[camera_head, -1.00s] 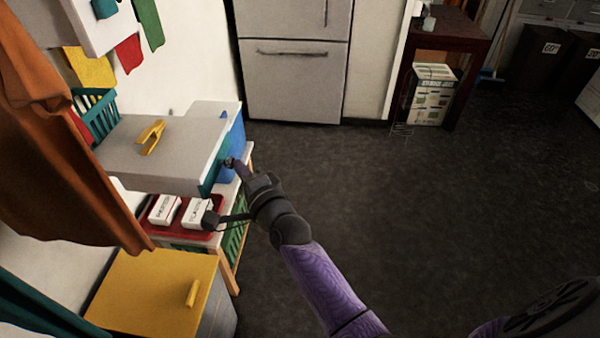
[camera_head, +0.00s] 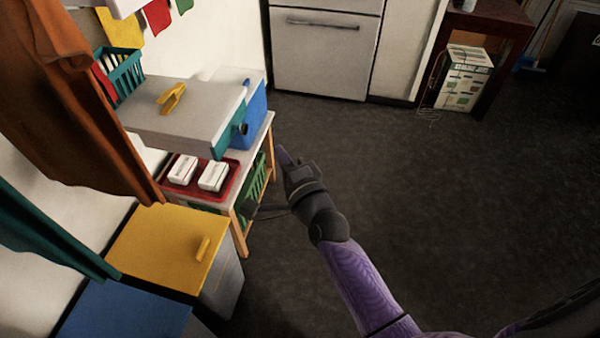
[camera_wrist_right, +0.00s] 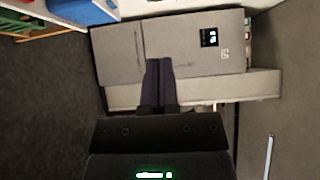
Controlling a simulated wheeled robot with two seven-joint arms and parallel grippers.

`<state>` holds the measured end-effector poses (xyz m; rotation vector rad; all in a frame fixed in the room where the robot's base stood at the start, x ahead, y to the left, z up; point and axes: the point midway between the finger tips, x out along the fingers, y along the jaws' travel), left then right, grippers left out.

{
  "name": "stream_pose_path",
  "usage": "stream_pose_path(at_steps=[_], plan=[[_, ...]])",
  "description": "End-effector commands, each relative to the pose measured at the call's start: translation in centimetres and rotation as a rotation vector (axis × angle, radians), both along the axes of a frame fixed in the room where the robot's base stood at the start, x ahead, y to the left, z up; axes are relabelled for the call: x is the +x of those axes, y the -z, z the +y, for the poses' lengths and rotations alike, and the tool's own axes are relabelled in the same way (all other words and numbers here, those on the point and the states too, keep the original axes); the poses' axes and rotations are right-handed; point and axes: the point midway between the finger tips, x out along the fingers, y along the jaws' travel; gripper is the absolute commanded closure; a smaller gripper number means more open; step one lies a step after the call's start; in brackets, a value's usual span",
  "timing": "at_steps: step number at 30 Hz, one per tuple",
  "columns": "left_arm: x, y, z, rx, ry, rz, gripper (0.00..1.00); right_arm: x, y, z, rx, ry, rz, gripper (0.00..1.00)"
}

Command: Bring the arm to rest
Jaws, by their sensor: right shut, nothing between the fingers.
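My right arm reaches in from the lower right in the head view, with a purple sleeve-like forearm and a dark wrist. My right gripper (camera_head: 283,154) is shut and empty. It is over the dark floor, just right of the shelf unit and apart from it. In the right wrist view the two dark fingers (camera_wrist_right: 160,62) lie side by side, with the grey fridge (camera_wrist_right: 190,48) beyond them. My left gripper is not in view.
A wooden shelf unit (camera_head: 240,209) carries a grey box with a teal front (camera_head: 230,122) and a red tray (camera_head: 230,188). A yellow-lidded bin (camera_head: 150,249) and a blue one (camera_head: 125,312) stand nearer. Open floor lies to the right.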

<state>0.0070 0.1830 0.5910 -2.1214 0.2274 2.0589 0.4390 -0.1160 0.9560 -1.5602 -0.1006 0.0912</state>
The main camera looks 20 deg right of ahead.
Motion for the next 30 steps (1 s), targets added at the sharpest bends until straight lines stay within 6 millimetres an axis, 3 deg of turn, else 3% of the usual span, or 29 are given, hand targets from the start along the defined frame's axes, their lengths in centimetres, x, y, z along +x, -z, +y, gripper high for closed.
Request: stream_pose_path(at_steps=[7,16,22,30], plan=[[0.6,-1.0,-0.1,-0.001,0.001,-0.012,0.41,-4.4,0.0,-0.5,-0.001,-0.001,0.003,1.0],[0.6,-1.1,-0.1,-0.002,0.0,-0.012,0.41,-6.0,0.4,-0.2,-0.068,-0.036,0.034,1.0],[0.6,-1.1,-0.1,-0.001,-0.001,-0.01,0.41,-11.6,4.3,2.2,-0.67,-0.357,0.31,1.0],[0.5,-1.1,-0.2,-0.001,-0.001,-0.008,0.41,-20.2,7.1,-0.1,-1.244,-0.752,0.619,1.0]])
